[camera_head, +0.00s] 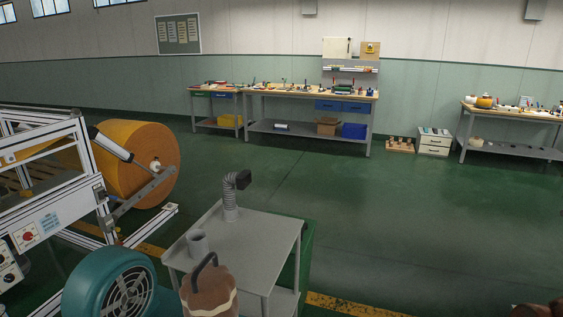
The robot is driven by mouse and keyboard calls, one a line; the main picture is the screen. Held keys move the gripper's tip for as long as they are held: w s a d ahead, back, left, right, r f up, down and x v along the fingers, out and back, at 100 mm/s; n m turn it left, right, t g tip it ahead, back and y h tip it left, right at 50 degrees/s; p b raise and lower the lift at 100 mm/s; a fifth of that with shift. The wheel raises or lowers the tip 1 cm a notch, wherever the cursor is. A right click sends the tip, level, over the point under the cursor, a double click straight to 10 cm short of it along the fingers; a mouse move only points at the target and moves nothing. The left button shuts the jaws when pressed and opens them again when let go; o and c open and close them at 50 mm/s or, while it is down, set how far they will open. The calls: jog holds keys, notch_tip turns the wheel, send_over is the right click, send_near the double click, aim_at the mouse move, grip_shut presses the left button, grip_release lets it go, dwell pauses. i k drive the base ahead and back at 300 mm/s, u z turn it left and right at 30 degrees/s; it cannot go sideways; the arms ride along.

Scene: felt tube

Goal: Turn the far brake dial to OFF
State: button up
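A machine with a pale metal frame (60,128) stands at the left and carries a large orange roll (137,165). A white control panel (48,222) on its near side shows a red button (28,237) and a dark round control (9,278) near the left picture edge. The panel is cut off at the left. I cannot tell which control, if any, is the far brake dial, and no OFF mark can be read. My gripper is not in view.
A grey cart (252,242) with a ribbed hose (231,200) and a cup (197,243) stands near the middle. A teal motor housing (95,288) and a brown bag (208,293) are in front. Workbenches (310,95) line the back wall. The green floor (400,225) right of the cart is clear.

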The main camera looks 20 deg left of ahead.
aim_at(28, 236)
jog(key=i, duration=6)
jog(key=u, duration=3)
jog(key=i, duration=3.4)
